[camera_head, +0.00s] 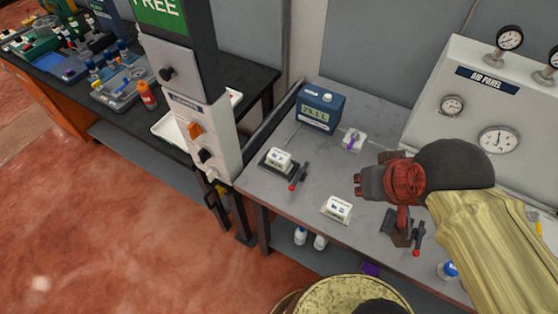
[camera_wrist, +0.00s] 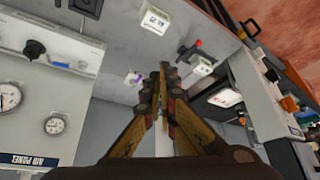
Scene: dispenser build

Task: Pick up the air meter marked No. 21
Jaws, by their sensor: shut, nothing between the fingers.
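A small white air meter (camera_head: 337,208) sits loose near the front edge of the grey bench. In the wrist view it (camera_wrist: 155,20) is at the top, and its label seems to read No. 21. A second white meter (camera_head: 279,158) sits on a dark base with a red-tipped lever, farther left; in the wrist view it (camera_wrist: 200,68) is right of the fingertips. My gripper (camera_head: 362,182) is shut and empty. It is above the bench, up and right of the loose meter in the head view, and apart from it. In the wrist view its fingertips (camera_wrist: 166,70) point between the meters.
A blue display box (camera_head: 321,107) and a small white item with a purple band (camera_head: 353,139) stand behind. The air panel (camera_head: 480,100) with gauges is at right. Another dark stand with a red-tipped lever (camera_head: 416,240) is near my arm. A dispenser column (camera_head: 200,130) stands left.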

